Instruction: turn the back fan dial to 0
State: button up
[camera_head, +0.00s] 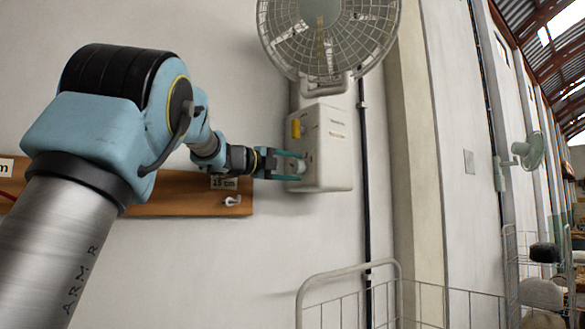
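A white fan control box (330,148) is fixed to the wall under a large caged fan (328,35). My gripper (301,166) is at the left face of this box, with its two teal fingers apart, one above the other. A small pale knob-like shape shows at the fingertips; it is partly hidden, and I cannot tell whether the fingers touch it. No number or dial setting can be read. A second, smaller pale green fan (530,150) is on the wall farther off at the right. The pictures do not label either one as the back fan.
A wooden rail (170,204) with a white hook (233,201) runs along the wall below my arm. A dark vertical pipe (364,190) passes right of the box. White wire racks (345,275) stand at the lower right. The wall below the box is clear.

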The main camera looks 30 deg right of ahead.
jog(key=shift+o, duration=1.2)
jog(key=shift+a, duration=0.1)
jog(key=s+a+b, duration=0.2)
jog(key=a+b, duration=0.2)
jog(key=a, duration=0.6)
jog(key=shift+a, duration=0.2)
jog(key=shift+s, duration=0.15)
